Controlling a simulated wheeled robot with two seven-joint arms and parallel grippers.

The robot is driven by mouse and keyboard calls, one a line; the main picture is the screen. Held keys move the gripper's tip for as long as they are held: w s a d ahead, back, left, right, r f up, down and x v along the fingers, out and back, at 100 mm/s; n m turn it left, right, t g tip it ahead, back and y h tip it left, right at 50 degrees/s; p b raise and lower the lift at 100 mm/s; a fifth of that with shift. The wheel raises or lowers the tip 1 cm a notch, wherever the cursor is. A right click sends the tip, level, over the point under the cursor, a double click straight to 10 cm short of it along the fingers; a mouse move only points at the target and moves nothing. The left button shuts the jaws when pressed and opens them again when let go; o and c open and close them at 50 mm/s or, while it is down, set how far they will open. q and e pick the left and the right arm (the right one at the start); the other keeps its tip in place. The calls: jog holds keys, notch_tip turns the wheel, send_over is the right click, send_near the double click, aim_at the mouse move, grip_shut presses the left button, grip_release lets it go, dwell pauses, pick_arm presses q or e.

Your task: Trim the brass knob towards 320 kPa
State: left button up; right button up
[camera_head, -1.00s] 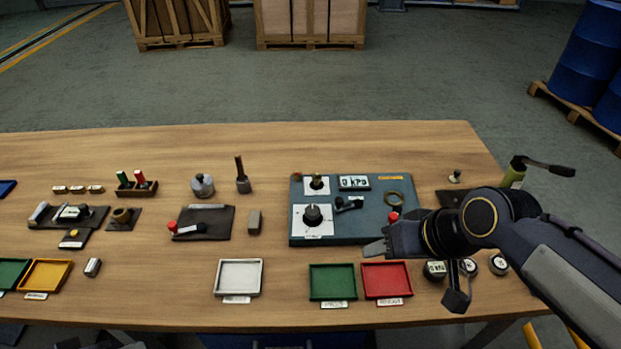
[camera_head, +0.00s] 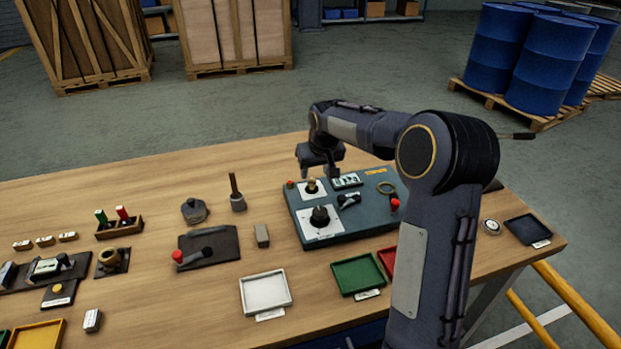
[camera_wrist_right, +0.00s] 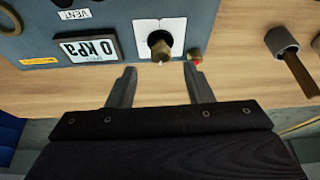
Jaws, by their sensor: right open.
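The brass knob (camera_head: 311,187) stands on a white plate at the back left of the blue-grey panel (camera_head: 365,228). In the right wrist view the brass knob (camera_wrist_right: 160,46) sits just beyond the fingertips, roughly centred between them. The pressure display (camera_head: 346,181) reads 0 kPa, upside down in the right wrist view (camera_wrist_right: 88,47). My right gripper (camera_head: 318,172) is open and empty at the panel's back edge, close to the knob; its fingers also show in the right wrist view (camera_wrist_right: 160,70). No contact with the knob shows. My left gripper is not in view.
A black dial (camera_head: 320,216) and a red-tipped part (camera_head: 395,204) are on the same panel. A small red button (camera_wrist_right: 194,56) is close to one fingertip. Trays, including a white one (camera_head: 244,292), lie in front.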

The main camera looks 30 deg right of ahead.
aim_at(311, 181)
jog(key=shift+x, duration=2.2)
jog(key=c, duration=1)
jog(key=shift+a+m, duration=0.1)
jog(key=shift+m, duration=0.3)
jog(key=m+h, duration=0.1)
jog(key=m, duration=0.1)
jog(key=shift+a+m+g+b, duration=0.15)
jog(key=shift+m+g+b, duration=0.15)
jog(key=shift+b, duration=0.1)
jog(key=m, duration=0.2)
jog(key=m+g+h, duration=0.1)
jog(key=m, duration=0.1)
jog(key=shift+w+a+h, duration=0.1)
jog(key=shift+w+h, duration=0.05)
jog(key=shift+h, duration=0.15)
jog(key=shift+m, duration=0.3)
